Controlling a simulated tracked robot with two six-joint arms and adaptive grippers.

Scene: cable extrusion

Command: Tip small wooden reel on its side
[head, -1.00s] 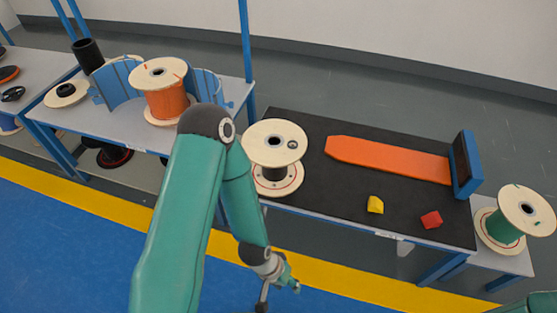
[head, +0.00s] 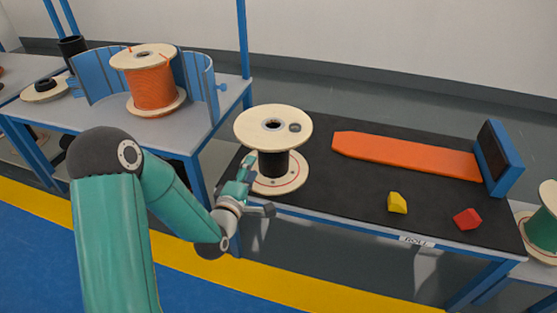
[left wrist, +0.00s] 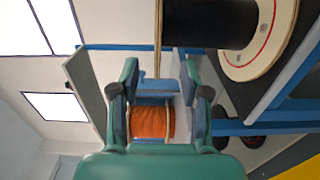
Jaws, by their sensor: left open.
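The small wooden reel (head: 272,124) stands upright at the left end of the black-topped table, with pale round flanges and a black core. My left gripper (head: 246,172) is open at the reel's near left side, just below the top flange's height. In the left wrist view, the picture is turned sideways. The reel's black core (left wrist: 212,22) and lower flange (left wrist: 262,40) show at the top right. The top flange shows edge-on as a thin strip (left wrist: 157,35), in line with the gap between my open fingers (left wrist: 162,72). I cannot tell whether they touch.
An orange board (head: 405,155), a blue upright frame (head: 498,158), a yellow block (head: 397,203) and a red block (head: 467,218) are on the table. An orange cable reel (head: 150,85) stands by blue curved panels on the left bench. A green reel (head: 543,230) is at the right.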

